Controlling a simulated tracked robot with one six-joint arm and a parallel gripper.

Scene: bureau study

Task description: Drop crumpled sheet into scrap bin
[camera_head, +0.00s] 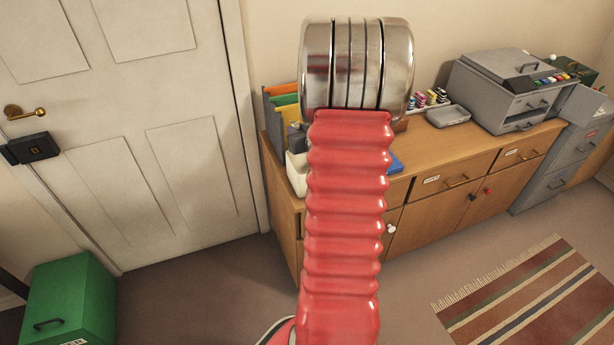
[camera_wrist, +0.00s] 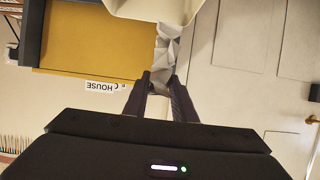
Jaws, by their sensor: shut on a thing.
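A crumpled pale grey-white sheet (camera_wrist: 165,50) is held between the two dark fingers of my gripper (camera_wrist: 161,84) in the wrist view. The gripper is shut on its lower end. The sheet's far end meets the edge of a cream container (camera_wrist: 150,10), cut off by the top of the wrist view; I cannot tell whether they touch. In the head view a cream open container (camera_head: 297,174), perhaps the scrap bin, stands at the left end of the wooden sideboard (camera_head: 440,147), partly behind my red arm. My gripper and the sheet are hidden there.
A file holder (camera_head: 270,115) with coloured folders stands behind the cream container. A grey printer (camera_head: 505,85) and a grey tray (camera_head: 447,116) sit farther right on the sideboard. A white door (camera_head: 150,130) and a green box (camera_head: 75,290) are at left. A striped rug (camera_head: 535,300) lies at right.

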